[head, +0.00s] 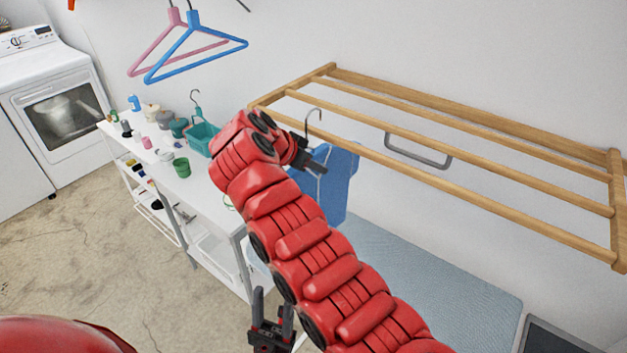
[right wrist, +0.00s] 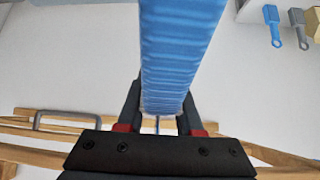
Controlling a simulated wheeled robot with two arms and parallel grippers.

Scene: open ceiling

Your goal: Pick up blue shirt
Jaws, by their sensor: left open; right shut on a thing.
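The blue shirt (head: 338,187) hangs below the front rail of the wooden rack in the head view, with a grey hanger hook (head: 313,113) rising above it. My right gripper (head: 317,164) is at the shirt's upper left edge. In the right wrist view, the shirt (right wrist: 180,45) runs between the fingers of my right gripper (right wrist: 160,105), which is shut on it. My right arm hides part of the shirt's left side. My left gripper (head: 272,305) is open and empty at the bottom of the head view, well below the shirt.
Blue (head: 195,48) and pink hangers (head: 165,45) hang at top left. A white table (head: 190,190) holds a teal basket (head: 203,138) and several small items.

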